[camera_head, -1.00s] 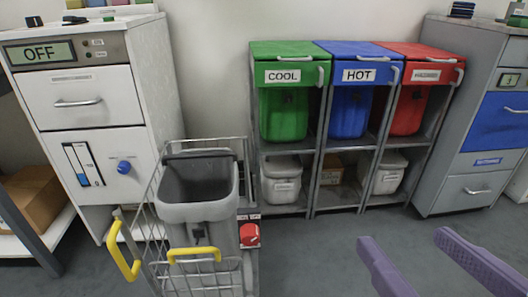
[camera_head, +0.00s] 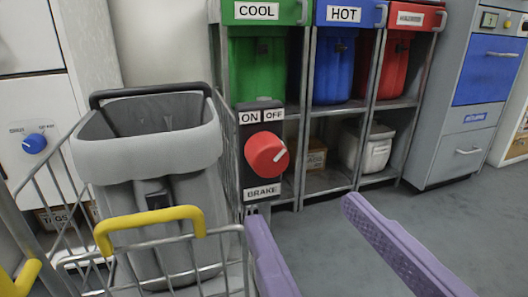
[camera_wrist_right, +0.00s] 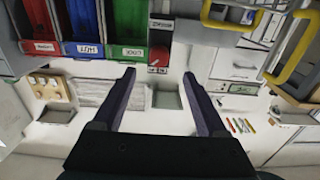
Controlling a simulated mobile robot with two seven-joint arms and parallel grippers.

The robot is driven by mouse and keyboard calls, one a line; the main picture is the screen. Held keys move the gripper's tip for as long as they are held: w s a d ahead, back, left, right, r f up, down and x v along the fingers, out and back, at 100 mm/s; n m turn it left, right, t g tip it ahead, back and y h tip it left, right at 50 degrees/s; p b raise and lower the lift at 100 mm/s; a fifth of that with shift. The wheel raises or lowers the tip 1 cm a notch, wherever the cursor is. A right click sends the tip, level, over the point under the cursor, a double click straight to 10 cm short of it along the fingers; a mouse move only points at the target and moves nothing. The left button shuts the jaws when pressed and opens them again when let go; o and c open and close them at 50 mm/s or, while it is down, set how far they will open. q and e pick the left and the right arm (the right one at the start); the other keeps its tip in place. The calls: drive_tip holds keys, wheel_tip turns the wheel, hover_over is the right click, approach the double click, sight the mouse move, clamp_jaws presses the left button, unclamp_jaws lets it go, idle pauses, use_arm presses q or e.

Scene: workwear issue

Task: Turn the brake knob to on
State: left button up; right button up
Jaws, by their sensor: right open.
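The red brake knob (camera_head: 266,154) sits on a dark panel (camera_head: 247,185) on the side of the wire cart. The panel reads ON at top left, OFF at top right and BRAKE below. The knob's white mark is on its right side, toward OFF. My right gripper (camera_head: 303,212) is open, its two purple fingers wide apart, below and to the right of the knob and not visibly touching it. In the right wrist view the gripper (camera_wrist_right: 159,76) is open with nothing between its fingers. My left gripper is not in view.
The wire cart (camera_head: 215,232) holds a grey bin (camera_head: 150,150) and has a yellow handle (camera_head: 150,218). Behind stand green (camera_head: 258,70), blue (camera_head: 335,70) and red (camera_head: 393,70) bins in a rack. Grey floor is clear at the right.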

sight(272, 165)
drive_tip(key=b+x, duration=0.2)
drive_tip(key=x, duration=0.7)
drive_tip(key=shift+c, duration=1.4)
clamp_jaws()
